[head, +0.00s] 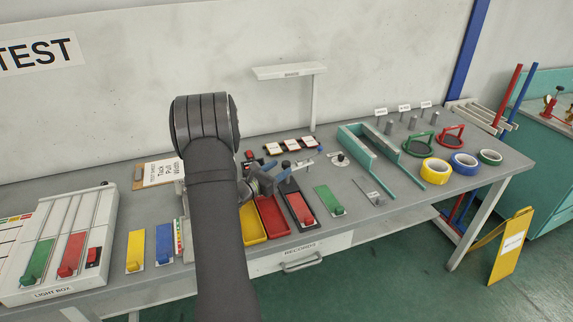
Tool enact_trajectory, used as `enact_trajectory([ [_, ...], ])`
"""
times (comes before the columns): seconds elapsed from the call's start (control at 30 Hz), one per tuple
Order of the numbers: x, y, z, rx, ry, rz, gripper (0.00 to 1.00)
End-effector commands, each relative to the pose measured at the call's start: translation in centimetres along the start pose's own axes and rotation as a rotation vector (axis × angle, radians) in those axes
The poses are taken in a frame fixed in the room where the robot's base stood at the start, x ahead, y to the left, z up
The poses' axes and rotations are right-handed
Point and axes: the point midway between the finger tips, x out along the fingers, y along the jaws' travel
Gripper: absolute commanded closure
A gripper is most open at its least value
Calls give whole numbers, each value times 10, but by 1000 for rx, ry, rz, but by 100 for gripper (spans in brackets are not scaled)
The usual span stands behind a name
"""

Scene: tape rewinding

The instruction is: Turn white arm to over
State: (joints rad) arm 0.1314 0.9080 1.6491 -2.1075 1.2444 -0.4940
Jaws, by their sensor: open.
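A white horizontal arm (289,71) on an upright white post stands at the back of the bench, with a small label on its front that is too small to read. It points left from the post top, high above the bench. I cannot tell for sure whether this is the task's white arm. My gripper (283,172) is low over the middle of the bench, left of and well below that arm, apart from it. It is open, and it seems to hold nothing. My dark forearm hides part of the bench behind it.
Red tray (272,219) and yellow tray (252,226) lie near my gripper. A teal frame (352,150), tape rolls (436,171) and several pegs are at right. A light box (60,235) is at left. Bare grey bench (420,200) shows at front right.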

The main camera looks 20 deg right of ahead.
Motion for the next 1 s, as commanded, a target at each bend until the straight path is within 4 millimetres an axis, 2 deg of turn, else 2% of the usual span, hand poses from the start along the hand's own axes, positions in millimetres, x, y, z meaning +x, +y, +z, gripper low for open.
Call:
enact_trajectory([
  [0.1, 21, -1, 0, 0, 0, -3, 52],
  [0.3, 41, 0, 0, 0, 0, -2, 52],
  [0.63, 44, 0, 0, 0, 0, -1, 52],
  [0.67, 44, 0, 0, 0, 0, -1, 54],
  [0.9, 44, 0, 0, 0, 0, -1, 100],
  [1.0, 44, 0, 0, 0, 0, -1, 100],
])
